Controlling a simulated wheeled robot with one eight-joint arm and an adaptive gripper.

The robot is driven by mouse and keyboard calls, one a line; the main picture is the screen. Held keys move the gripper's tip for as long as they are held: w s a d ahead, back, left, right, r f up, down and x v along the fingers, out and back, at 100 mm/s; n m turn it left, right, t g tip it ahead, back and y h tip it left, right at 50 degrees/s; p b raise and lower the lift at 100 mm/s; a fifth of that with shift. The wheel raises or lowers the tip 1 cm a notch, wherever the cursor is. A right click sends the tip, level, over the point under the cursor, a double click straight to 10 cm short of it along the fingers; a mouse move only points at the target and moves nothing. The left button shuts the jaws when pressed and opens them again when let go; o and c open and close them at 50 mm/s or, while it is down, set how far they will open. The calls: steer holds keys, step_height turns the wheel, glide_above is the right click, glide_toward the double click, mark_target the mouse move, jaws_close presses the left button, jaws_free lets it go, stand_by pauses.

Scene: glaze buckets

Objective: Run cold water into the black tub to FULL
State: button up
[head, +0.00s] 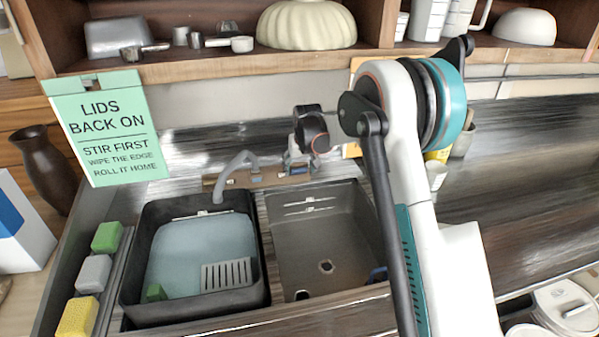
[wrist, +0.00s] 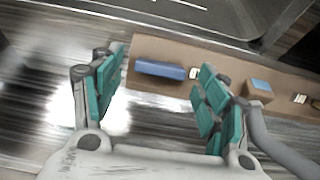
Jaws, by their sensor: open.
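The black tub (head: 133,285) stands in the left sink bay in the head view. Pale blue water (head: 190,250) lies in it, below the rim. White marks (head: 201,214) on its back wall are too small to read. The grey spout (head: 238,163) arches over its back edge; I make out no stream. It also shows in the wrist view (wrist: 278,146). My gripper (head: 299,163) is at the tap plate behind the sink. In the wrist view my gripper (wrist: 162,62) is open, its teal fingers either side of a blue bar (wrist: 160,70) on the brown tap plate (wrist: 150,47). Contact cannot be told.
Several sponges (head: 93,273) line the left edge. A green sign (head: 105,130) hangs from the shelf (head: 200,65). Counter at right is mostly clear.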

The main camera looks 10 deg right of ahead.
steer(key=shift+x, duration=0.9)
steer(key=c, duration=1.1)
steer(key=shift+o, duration=0.2)
steer(key=shift+a+n+h, duration=0.1)
steer(key=shift+n+h, duration=0.5)
steer(key=shift+n, duration=1.7)
steer(key=o, duration=1.1)
steer(key=shift+c, duration=0.2)
steer(key=shift+r, duration=0.1)
steer(key=v, duration=1.2)
steer(key=shift+s, duration=0.2)
